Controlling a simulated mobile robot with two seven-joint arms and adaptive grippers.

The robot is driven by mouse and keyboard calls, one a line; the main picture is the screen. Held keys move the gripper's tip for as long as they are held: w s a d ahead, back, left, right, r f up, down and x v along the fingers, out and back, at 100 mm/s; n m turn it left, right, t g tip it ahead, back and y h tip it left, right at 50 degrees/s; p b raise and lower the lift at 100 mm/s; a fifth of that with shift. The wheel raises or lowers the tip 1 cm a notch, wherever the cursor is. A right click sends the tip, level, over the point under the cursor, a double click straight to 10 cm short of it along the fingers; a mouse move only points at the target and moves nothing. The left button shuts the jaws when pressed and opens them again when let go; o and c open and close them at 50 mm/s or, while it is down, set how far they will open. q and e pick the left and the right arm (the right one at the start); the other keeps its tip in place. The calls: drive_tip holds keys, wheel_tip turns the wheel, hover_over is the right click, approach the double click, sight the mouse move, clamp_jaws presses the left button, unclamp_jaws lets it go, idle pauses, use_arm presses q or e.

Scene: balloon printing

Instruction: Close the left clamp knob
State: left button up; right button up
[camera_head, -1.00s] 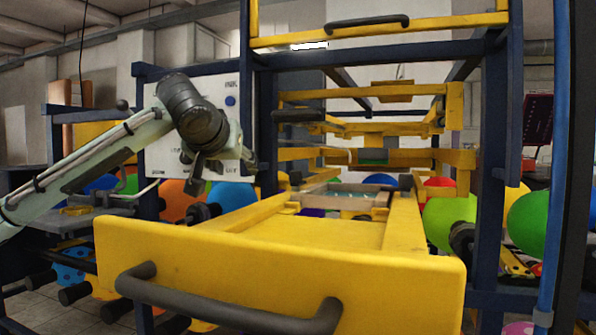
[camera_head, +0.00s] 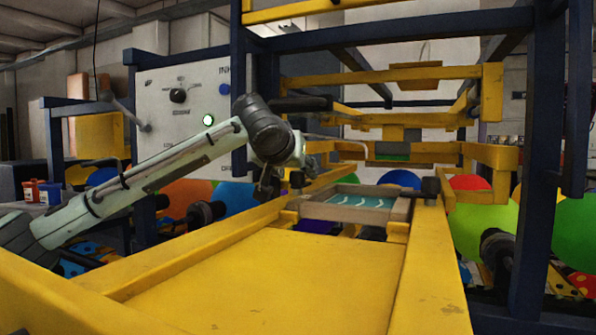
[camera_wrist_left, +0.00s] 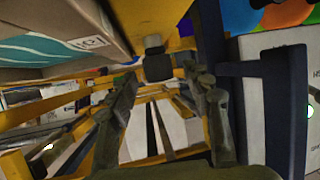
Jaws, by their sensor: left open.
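The left clamp knob (camera_wrist_left: 153,42) is a dark block-like knob on the yellow rail, seen in the left wrist view. My left gripper (camera_wrist_left: 160,80) is open, with its two dark fingers on either side of the line to the knob. The knob appears a little beyond the fingertips; I cannot tell if they touch it. In the head view my left gripper (camera_head: 308,163) is over the left yellow rail, by the wooden screen frame (camera_head: 362,204), and largely covers the left knob. The right clamp knob (camera_head: 431,187) stands on the right rail.
A yellow printing bed (camera_head: 265,280) fills the front. Blue posts and yellow crossbars of the press rise around and above. A white control panel (camera_head: 175,125) with a lit round button stands at left. Colored balloons (camera_head: 485,235) lie behind and beside the press.

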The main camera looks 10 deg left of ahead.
use_arm(q)
drive_tip(key=shift+x, duration=1.1)
drive_tip(key=shift+c, duration=0.2)
clamp_jaws()
drive_tip(key=m+h, duration=0.2)
drive_tip(key=h, duration=0.1)
drive_tip(key=shift+a+m, duration=0.1)
drive_tip(key=shift+m, duration=0.2)
drive_tip(key=shift+m+g+h, duration=1.3)
drive_tip(key=shift+m+h, duration=1)
drive_tip(key=shift+h, duration=0.1)
drive_tip(key=shift+r+h, duration=0.1)
drive_tip(key=shift+h, duration=0.2)
